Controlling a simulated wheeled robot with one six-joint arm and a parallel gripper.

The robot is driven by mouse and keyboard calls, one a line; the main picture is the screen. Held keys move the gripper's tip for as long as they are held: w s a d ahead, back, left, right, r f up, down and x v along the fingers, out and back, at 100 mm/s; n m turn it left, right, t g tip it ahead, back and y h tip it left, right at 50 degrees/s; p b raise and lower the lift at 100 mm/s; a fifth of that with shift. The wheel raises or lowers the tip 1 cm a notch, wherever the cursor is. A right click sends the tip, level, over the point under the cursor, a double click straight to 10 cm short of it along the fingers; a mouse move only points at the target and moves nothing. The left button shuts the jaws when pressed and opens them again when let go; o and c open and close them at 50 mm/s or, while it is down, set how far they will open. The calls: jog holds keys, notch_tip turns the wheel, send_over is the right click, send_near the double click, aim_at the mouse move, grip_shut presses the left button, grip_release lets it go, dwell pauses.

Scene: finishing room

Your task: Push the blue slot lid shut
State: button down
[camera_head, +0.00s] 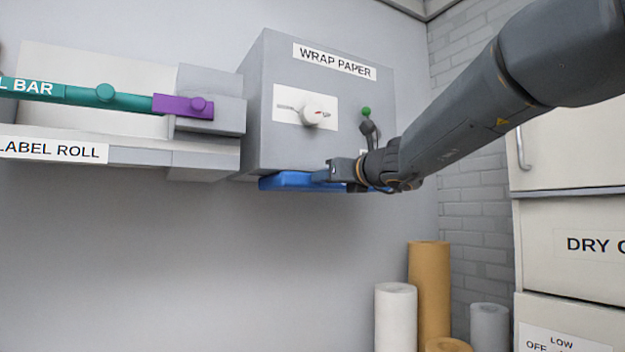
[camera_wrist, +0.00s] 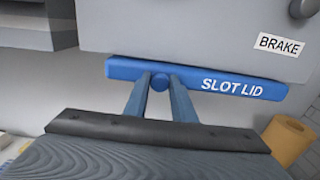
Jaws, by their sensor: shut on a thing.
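The blue slot lid (camera_head: 284,181) shows along the bottom edge of the grey wrap paper box (camera_head: 258,110). In the wrist view the lid (camera_wrist: 190,78) is a long blue bar marked SLOT LID, lying below the box front. A round blue knob (camera_wrist: 160,83) stands out from it. My gripper (camera_wrist: 160,84) has its two fingers on either side of this knob, shut on it. In the head view my gripper (camera_head: 322,175) reaches the lid from the right, and my arm hides the lid's right part.
Left of the box are a label roll unit (camera_head: 205,155) and a green bar (camera_head: 75,95) with a purple end (camera_head: 183,106). A white dial (camera_head: 312,116) is on the box front. Paper rolls (camera_head: 428,290) stand below right, beside cream cabinets (camera_head: 560,240). The space below the lid is clear.

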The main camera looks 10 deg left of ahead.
jog(key=shift+r, duration=0.15)
jog(key=c, duration=1.9)
grip_release()
jog(key=o, duration=0.4)
jog(key=shift+w+a, duration=0.15)
jog(key=shift+w, duration=0.05)
jog(key=shift+s, duration=0.1)
jog(key=shift+b+v, duration=1.15)
jog(key=shift+v, duration=2.75)
